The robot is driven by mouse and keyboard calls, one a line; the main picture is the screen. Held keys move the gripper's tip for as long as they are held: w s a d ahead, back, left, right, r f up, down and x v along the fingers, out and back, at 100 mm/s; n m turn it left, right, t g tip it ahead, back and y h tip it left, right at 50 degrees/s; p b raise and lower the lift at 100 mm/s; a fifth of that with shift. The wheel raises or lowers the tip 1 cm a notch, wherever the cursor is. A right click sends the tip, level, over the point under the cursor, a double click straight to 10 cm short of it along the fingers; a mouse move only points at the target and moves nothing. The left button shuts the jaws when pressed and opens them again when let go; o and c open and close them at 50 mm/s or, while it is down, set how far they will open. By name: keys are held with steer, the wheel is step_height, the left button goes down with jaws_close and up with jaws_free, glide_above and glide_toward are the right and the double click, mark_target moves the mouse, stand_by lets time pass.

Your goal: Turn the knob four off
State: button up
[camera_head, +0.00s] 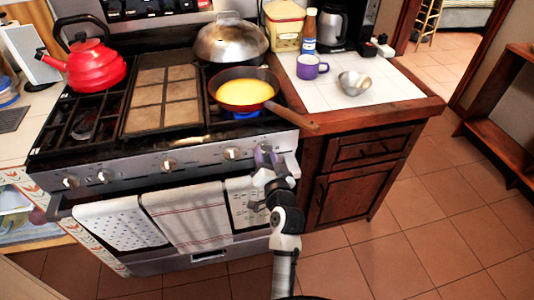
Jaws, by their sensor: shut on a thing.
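The stove's front panel (135,172) carries a row of round knobs. From the left, visible knobs are the first (70,182), second (104,177), third (168,165) and fourth (231,153). No numbers can be read on them. My gripper (265,157) is at the right end of the panel, just right of the fourth visible knob. It is shut on what seems to be another stove knob, which the fingers hide. A blue flame (245,115) shows under the frying pan (247,105) on the right front burner.
The pan's wooden handle (292,115) sticks out above my gripper. Towels (187,217) hang on the oven rail below the knobs. A red kettle (90,65) and a domed lid (231,40) are on the stove. A purple mug (311,67) and metal bowl (354,83) stand on the right counter.

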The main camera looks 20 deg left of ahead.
steer(key=m+p, duration=0.1)
steer(key=m, duration=0.1)
steer(key=m+p, duration=0.2)
steer(key=m, duration=0.1)
steer(key=shift+r+m, duration=0.3)
steer(key=m+p, duration=0.2)
steer(key=m, duration=0.2)
steer(key=shift+m, duration=0.4)
steer(key=o, duration=0.9)
steer(key=shift+f, duration=0.1)
steer(key=shift+o, duration=0.2)
steer(key=shift+s, duration=0.1)
